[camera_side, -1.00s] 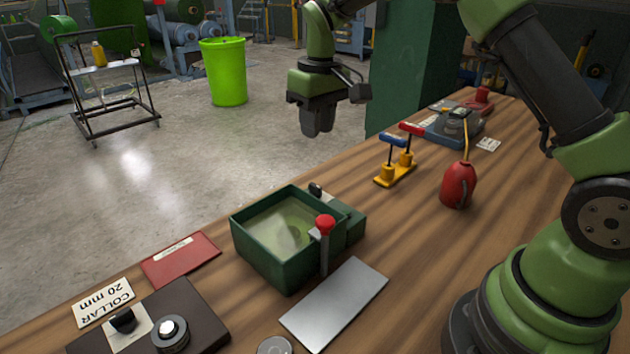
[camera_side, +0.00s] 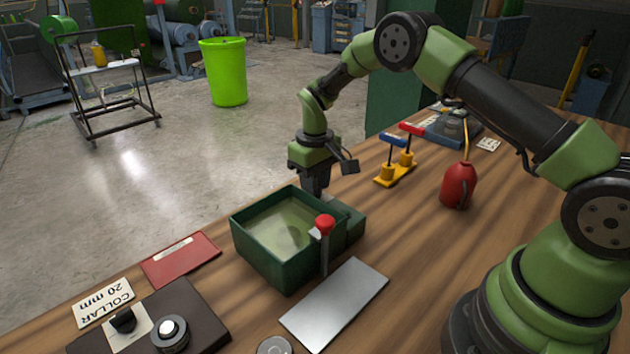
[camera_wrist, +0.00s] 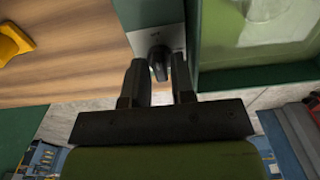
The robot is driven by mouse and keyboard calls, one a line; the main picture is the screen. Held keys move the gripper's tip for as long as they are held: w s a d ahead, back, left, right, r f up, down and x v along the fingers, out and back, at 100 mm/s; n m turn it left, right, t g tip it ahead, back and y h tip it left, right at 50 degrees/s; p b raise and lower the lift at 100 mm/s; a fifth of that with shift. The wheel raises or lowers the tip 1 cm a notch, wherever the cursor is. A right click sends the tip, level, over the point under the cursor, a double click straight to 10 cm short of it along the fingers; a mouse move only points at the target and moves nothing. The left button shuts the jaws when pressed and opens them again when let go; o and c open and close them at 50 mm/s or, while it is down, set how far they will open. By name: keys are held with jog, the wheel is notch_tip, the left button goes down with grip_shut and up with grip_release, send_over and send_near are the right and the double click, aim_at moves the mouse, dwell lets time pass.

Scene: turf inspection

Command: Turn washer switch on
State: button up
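The washer is an open green box (camera_side: 262,262) with murky liquid inside, on the wooden bench in the side view. Its switch is a dark knob (camera_wrist: 158,62) on a light plate with small, unreadable marks in the wrist view. In the side view my gripper hides the switch. My gripper (camera_side: 317,192) points down at the washer's far right corner. In the wrist view its two fingers are apart, one on each side of the knob, with gaps showing. I cannot tell whether the fingertips reach down around it.
A red-knobbed lever (camera_side: 325,226) stands at the washer's near side, beside a metal plate (camera_side: 334,304). Yellow toggle clamps (camera_side: 394,172) and a red oil can (camera_side: 458,186) stand to the right. A red folder (camera_side: 180,258) and a dark fixture (camera_side: 190,315) lie at left.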

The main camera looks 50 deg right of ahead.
grip_shut()
jog(key=shift+m, duration=0.3)
jog(key=m, duration=0.3)
jog(key=shift+m, duration=0.3)
jog(key=m, duration=0.3)
jog(key=shift+m, duration=0.3)
jog(key=m, duration=0.5)
jog(key=shift+m, duration=2.5)
